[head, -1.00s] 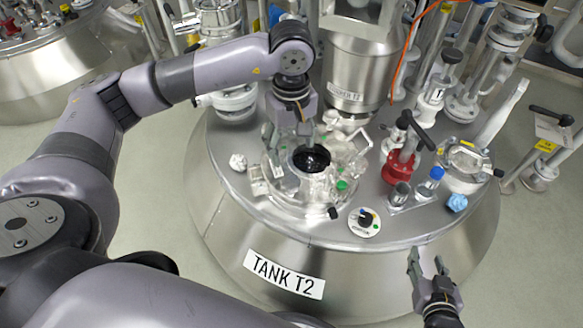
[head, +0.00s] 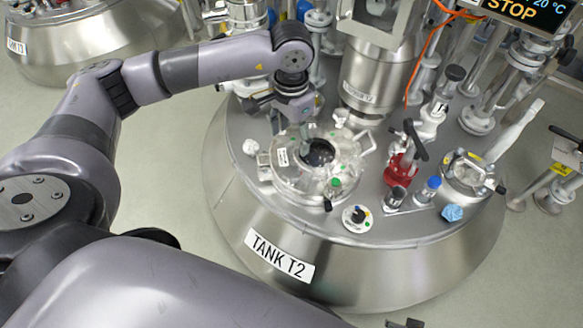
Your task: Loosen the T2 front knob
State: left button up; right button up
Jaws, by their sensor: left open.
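Tank T2 (head: 400,270) fills the middle of the head view, with a round glass-topped hatch (head: 285,185) on its lid. A small black knob (head: 327,205) sits at the hatch's front edge, and I take it for the front knob. My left gripper (head: 304,148) is open and points down over the back left part of the hatch, behind the knob and apart from it. Whether its fingertips touch the hatch is unclear. Only a dark sliver, probably my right gripper (head: 405,323), shows at the bottom edge.
A selector dial (head: 357,217) is right of the knob. Further right are a red valve (head: 401,168), a blue-capped bottle (head: 430,190) and a crumpled blue cloth (head: 453,213). A steel hopper (head: 372,75) with an orange cable stands behind. The tank's front rim is clear.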

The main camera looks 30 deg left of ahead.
aim_at(292, 172)
pick_arm(q)
notch_tip(292, 172, down, 14)
jog(key=shift+r+b, duration=0.1)
jog(key=shift+b, duration=0.55)
pick_arm(e)
jog(key=r, duration=0.2)
jog(key=w+r, duration=0.1)
jog(key=r, duration=0.2)
jog(key=shift+w, duration=0.15)
pick_arm(q)
jog(key=c, duration=1.1)
jog(key=shift+c, duration=0.2)
pick_arm(e)
jog(key=shift+f, duration=0.1)
